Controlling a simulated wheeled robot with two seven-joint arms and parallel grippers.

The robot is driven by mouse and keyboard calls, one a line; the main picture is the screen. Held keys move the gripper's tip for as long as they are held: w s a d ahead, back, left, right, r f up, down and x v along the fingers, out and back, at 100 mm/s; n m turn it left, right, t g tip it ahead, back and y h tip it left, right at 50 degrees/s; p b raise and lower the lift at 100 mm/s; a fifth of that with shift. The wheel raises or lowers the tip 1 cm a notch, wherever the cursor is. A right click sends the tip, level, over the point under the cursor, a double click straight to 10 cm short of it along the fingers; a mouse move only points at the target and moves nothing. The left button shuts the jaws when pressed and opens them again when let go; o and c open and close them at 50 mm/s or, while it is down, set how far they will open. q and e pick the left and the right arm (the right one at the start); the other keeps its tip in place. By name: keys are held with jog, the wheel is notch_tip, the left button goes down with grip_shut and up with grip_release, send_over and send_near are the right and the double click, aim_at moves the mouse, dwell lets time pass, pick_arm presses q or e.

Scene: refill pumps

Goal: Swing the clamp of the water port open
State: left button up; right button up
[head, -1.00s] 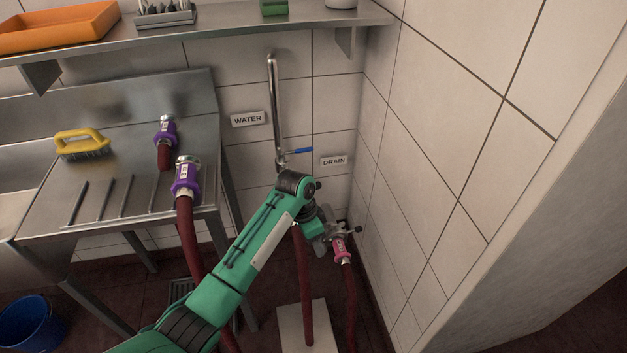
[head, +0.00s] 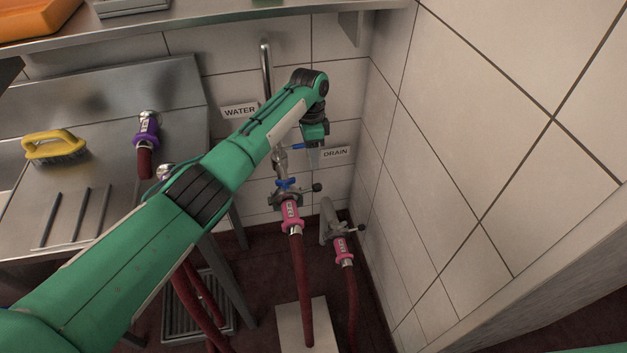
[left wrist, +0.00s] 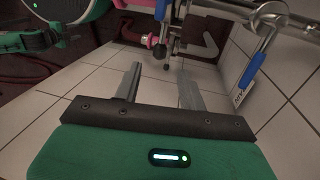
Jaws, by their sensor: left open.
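The water port's clamp (head: 286,195) sits where the steel pipe meets a pink hose coupling (head: 291,216), right of the WATER sign (head: 239,111). Its black knob (head: 317,187) sticks out to the right. A blue valve handle (head: 287,183) shows just above the clamp. My left gripper (head: 313,157) is above and a little right of the clamp, pointing down. In the left wrist view its fingers are apart with nothing held, and a dark knob (left wrist: 167,66) shows just beyond the tips. Whether the clamp is swung open is too small to tell. My right gripper is not seen.
The drain port (head: 328,220) with a second pink coupling (head: 342,249) stands to the right, near the tiled side wall (head: 440,150). A purple hose end (head: 147,130) and a yellow brush (head: 55,147) are on the steel counter at left. A shelf crosses above.

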aim_at(314, 186)
pick_arm(q)
jog(key=f, duration=0.3)
jog(key=s+f, duration=0.1)
jog(key=f, duration=0.6)
jog(key=shift+s+d+f, duration=0.1)
jog(key=shift+s+d, duration=0.05)
jog(key=shift+s, duration=0.25)
grip_shut()
